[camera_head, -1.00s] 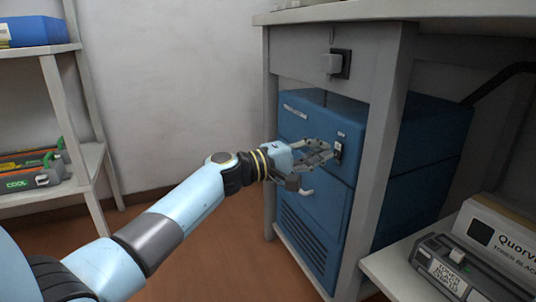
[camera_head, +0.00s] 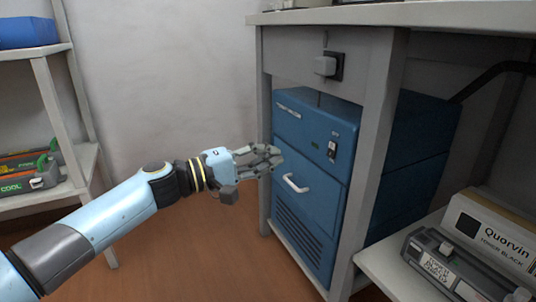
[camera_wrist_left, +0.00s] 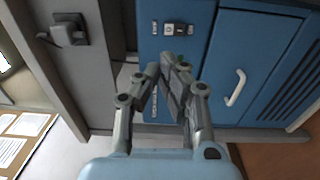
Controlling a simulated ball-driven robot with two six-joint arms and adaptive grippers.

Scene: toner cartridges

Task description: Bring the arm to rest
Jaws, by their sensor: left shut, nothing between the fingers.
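My left arm comes in from the left in the head view, and its gripper (camera_head: 276,158) hangs in the air just in front of the blue cabinet (camera_head: 309,195) under the desk. The fingers are shut and empty. In the left wrist view the fingers (camera_wrist_left: 168,72) point at the cabinet's front, near its small switch panel (camera_wrist_left: 178,29). The switch panel also shows in the head view (camera_head: 332,150), right of the fingertips and apart from them. My right gripper is not in view.
The cabinet's white handle (camera_head: 295,184) is close below the gripper. The desk leg (camera_head: 376,150) stands to the right. A toner cartridge (camera_head: 450,270) and a Quorvin box (camera_head: 490,235) sit on a low shelf at the right. A shelf rack (camera_head: 45,100) stands at the left.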

